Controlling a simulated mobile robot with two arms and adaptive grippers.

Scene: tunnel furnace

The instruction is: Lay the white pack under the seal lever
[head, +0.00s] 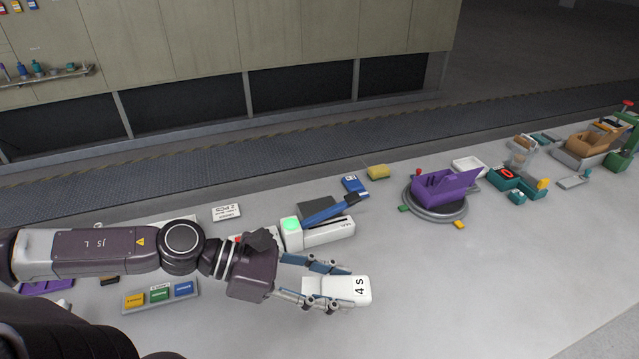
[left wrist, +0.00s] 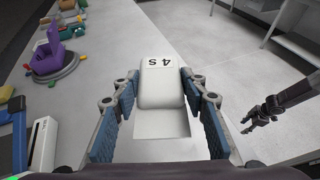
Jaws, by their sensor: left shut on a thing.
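The white pack (head: 349,290), marked "4 S", is held between the blue-padded fingers of my left gripper (head: 325,281), above the grey table. It also shows in the left wrist view (left wrist: 163,85), upright between both pads. The sealer (head: 325,232) is a white body with a lit green block; its blue seal lever (head: 325,211) slants up to the right. The sealer stands behind the gripper and pack, apart from the pack. Part of the lever shows at the left edge of the left wrist view (left wrist: 12,112). My right gripper (left wrist: 262,113) hangs at right there, its jaws unclear.
A purple holder (head: 445,188) sits on a round turntable behind right. A yellow block (head: 378,172) and a blue box (head: 354,186) lie behind the sealer. A tray of coloured blocks (head: 160,295) is at front left. The table's right front is clear.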

